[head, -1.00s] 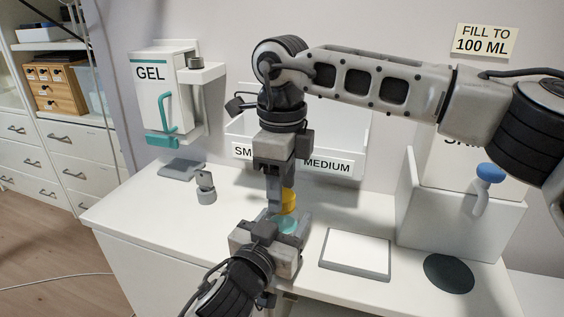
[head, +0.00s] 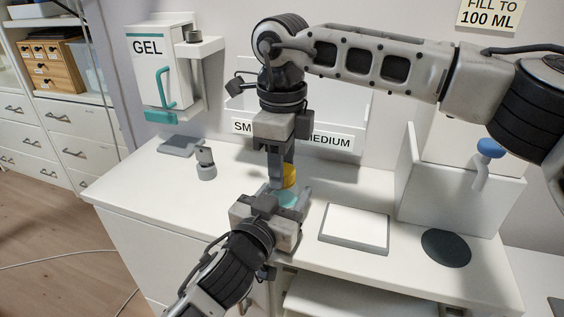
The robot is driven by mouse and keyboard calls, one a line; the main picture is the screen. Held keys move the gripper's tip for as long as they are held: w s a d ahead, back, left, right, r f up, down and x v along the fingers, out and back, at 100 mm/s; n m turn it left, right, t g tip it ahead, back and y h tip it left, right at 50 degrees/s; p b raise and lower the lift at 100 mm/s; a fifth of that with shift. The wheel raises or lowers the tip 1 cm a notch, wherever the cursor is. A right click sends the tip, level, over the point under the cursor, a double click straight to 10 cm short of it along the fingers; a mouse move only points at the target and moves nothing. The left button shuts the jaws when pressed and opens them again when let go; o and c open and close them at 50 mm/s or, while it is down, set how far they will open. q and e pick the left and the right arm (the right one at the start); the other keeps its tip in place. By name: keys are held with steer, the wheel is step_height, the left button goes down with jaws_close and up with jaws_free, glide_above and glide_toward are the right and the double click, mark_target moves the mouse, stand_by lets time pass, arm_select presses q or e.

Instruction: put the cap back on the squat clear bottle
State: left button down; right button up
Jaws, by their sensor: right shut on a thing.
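My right gripper (head: 279,184) points down from above and is shut on the yellow cap (head: 290,176). The cap is directly above the squat clear bottle (head: 287,198), which looks pale teal. Cap and bottle are very close; I cannot tell whether they touch. My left gripper (head: 286,201) reaches up from the front with its fingers around the bottle. Its near body hides the bottle's lower part, and I cannot tell whether its jaws press on the glass.
A GEL dispenser (head: 158,72) is at the back left, with a grey pad (head: 177,146) and small grey object (head: 206,165) below. A white-topped plate (head: 354,228), dark disc (head: 446,248) and blue-topped tap (head: 490,150) are right. A labelled bin (head: 331,141) stands behind.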

steer(key=o, duration=1.2)
steer(key=shift+r, duration=0.1)
arm_select(q)
steer(key=shift+c, duration=2.4)
jaws_free()
arm_select(e)
step_height(320, 180, up, 12)
steer(key=shift+f, duration=0.1)
arm_select(q)
steer(key=shift+s, duration=0.1)
steer(key=shift+b+v, duration=0.8)
steer(key=shift+v, duration=7.1)
arm_select(e)
steer(key=shift+f, duration=0.8)
